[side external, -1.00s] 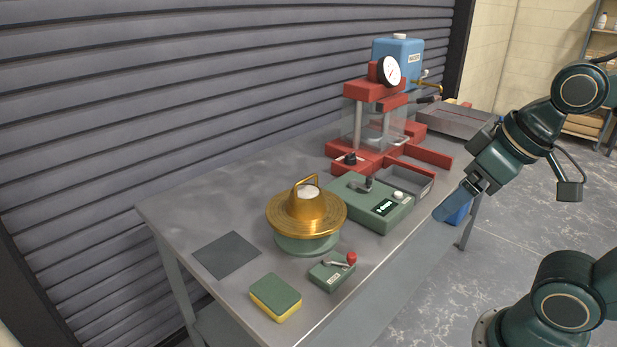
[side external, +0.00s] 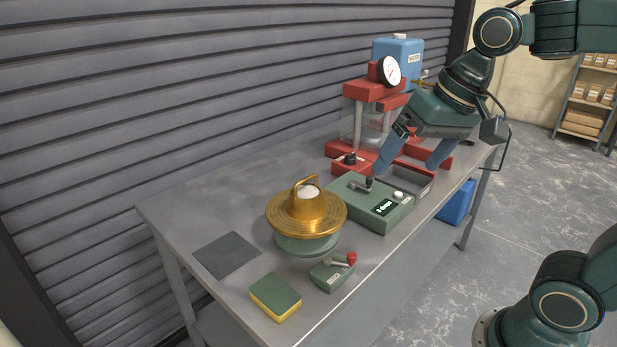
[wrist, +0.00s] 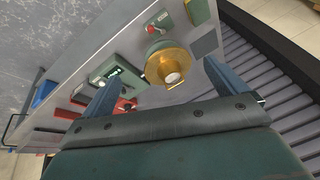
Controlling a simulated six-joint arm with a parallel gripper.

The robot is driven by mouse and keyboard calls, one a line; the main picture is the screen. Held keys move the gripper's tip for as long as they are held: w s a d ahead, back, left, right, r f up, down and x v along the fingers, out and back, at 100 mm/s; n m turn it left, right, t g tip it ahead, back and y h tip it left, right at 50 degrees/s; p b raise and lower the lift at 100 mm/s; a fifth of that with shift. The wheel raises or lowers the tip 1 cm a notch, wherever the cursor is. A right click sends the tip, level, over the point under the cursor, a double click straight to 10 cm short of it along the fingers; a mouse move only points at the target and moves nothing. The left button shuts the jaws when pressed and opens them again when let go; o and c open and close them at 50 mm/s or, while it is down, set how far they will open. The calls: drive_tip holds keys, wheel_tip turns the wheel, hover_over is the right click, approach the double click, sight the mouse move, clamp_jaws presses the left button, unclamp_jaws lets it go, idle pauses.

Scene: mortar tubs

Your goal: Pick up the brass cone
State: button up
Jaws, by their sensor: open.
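The brass cone (side external: 309,209) stands upright on a round green base (side external: 305,243) on the bench. It has a wide ridged rim, a brass handle loop and pale material in its top opening. In the wrist view the cone (wrist: 168,65) shows from above, ahead of and between my two spread blue fingers. My gripper (side external: 411,164) is open and empty, in the air to the right of the cone in the side view, over the region of the green control box and the red press. It is apart from the cone.
A green control box (side external: 372,206) with a display stands right of the cone. A red press (side external: 376,90) with a gauge stands behind it. A small green box with a red knob (side external: 332,272), a sponge (side external: 275,297) and a dark plate (side external: 227,255) lie in front and left.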

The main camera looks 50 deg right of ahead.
drive_tip(key=w+m+g, duration=0.1)
drive_tip(key=w+m, duration=0.2)
drive_tip(key=w, duration=0.4)
drive_tip(key=m+g+y, duration=0.2)
drive_tip(key=m+g, duration=0.1)
drive_tip(key=m, duration=0.8)
approach(305, 192)
drive_tip(key=shift+w+a+f, duration=0.1)
drive_tip(key=shift+a+f, duration=0.2)
drive_tip(key=shift+a, duration=0.05)
drive_tip(key=shift+w+d+f, duration=0.1)
drive_tip(key=shift+f, duration=0.1)
drive_tip(key=shift+f, duration=0.1)
drive_tip(key=shift+f, duration=0.45)
drive_tip(key=shift+a, duration=0.25)
drive_tip(key=shift+x, duration=3.15)
